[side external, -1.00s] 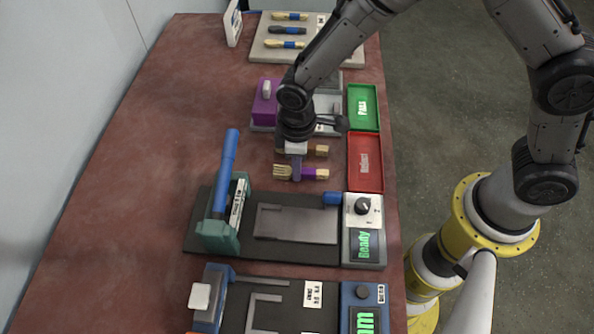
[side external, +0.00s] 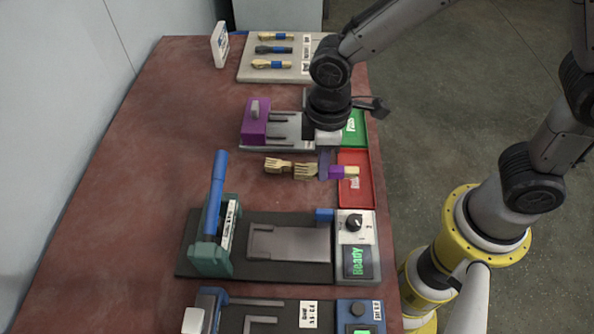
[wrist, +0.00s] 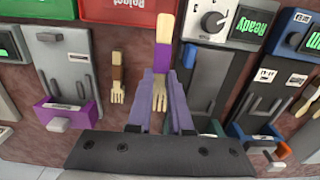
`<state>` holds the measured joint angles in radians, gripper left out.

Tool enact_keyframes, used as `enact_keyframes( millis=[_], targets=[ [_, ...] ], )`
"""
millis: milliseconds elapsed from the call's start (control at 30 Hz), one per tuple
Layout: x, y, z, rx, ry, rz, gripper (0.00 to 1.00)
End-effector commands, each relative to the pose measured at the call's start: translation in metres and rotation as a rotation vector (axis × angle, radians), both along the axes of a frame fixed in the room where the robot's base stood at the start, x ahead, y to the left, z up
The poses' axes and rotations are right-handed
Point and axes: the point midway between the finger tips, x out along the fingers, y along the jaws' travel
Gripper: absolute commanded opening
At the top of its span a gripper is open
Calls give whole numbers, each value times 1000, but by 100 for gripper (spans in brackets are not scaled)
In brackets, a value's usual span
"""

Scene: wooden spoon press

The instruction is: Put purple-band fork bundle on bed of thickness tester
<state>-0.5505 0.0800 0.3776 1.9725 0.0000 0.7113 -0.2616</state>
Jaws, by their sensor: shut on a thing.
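My gripper (side external: 324,165) is shut on the purple-band fork bundle (side external: 337,172) and holds it above the table. In the wrist view the bundle (wrist: 162,52) sits between the fingers (wrist: 160,92), with its tines toward the palm and its handle pointing away. A blue machine (side external: 208,312) with a dark bed (side external: 285,318) stands at the front, partly cut off; its display read "mm" earlier, so it may be the thickness tester. A teal press-like machine (side external: 210,257) has a blue lever, a grey bed plate (side external: 290,243) and a "Ready" display.
A brown-band fork bundle (wrist: 117,75) lies on the table beside the held one. A red Reject tray (side external: 356,190) and green tray (side external: 356,128) line the right edge. A purple-block fixture (side external: 255,127) and a board with several bundles (side external: 245,70) are behind. The upright blue lever (side external: 217,180) is an obstacle.

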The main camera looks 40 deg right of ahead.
Motion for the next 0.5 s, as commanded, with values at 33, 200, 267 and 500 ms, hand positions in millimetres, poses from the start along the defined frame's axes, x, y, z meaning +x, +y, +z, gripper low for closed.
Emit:
enact_keyframes(
  millis=[33,200,267,500],
  targets=[
    [-10,-6,6,1,-3,0,0],
    [-36,-22,19,1,-2,0,0],
    [-42,-26,22,1,-2,0,0],
    [-58,-36,30,-1,1,15,0]
  ],
)
